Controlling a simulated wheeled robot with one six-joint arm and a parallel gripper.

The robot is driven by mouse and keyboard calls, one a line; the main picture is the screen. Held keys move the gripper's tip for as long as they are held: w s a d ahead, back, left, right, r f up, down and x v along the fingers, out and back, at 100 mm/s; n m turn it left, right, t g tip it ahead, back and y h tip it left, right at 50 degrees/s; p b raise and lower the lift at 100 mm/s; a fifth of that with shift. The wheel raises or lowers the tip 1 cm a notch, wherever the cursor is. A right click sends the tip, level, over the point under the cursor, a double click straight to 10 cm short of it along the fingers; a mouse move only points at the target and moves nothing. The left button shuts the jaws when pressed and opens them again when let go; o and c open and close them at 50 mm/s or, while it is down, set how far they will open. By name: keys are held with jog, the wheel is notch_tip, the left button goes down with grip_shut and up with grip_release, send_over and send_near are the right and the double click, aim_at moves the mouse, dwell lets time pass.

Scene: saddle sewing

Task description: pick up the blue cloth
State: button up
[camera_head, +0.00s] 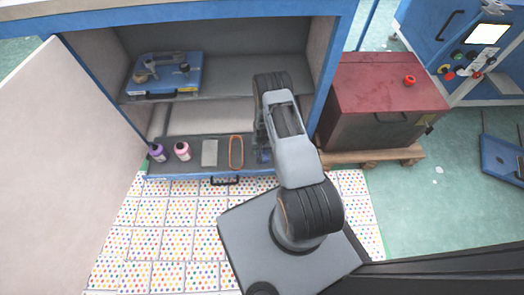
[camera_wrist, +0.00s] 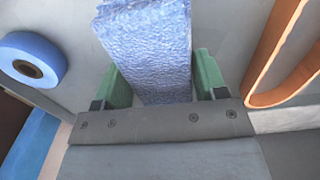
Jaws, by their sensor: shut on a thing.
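The blue cloth (camera_wrist: 147,45) is a folded, textured light-blue strip in the wrist view. It stands between the two green fingers of my gripper (camera_wrist: 160,78), with a finger close on each side. My gripper is shut on it. In the head view, my arm reaches over the right part of an open drawer (camera_head: 165,174), and the arm hides most of the gripper and the cloth. I cannot tell whether the cloth still touches the drawer floor.
A blue tape roll (camera_wrist: 48,50) lies left of the cloth, and an orange loop (camera_wrist: 272,50) lies right. A blue case (camera_head: 175,80) sits on the shelf above.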

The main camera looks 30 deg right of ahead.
jog(key=shift+r, duration=0.55)
notch_tip(320, 180, up, 2)
jog(key=shift+w+r+p, duration=0.1)
jog(key=shift+r+p, duration=0.15)
jog(key=shift+p, duration=0.6)
jog(key=s+d+r+p, duration=0.2)
jog(key=s+r+p, duration=0.1)
jog(key=s, duration=0.3)
jog(key=s+d+r+p, duration=0.3)
jog(key=s+r, duration=0.3)
jog(key=s, duration=0.1)
jog(key=shift+s+r, duration=0.15)
jog(key=shift+r, duration=0.05)
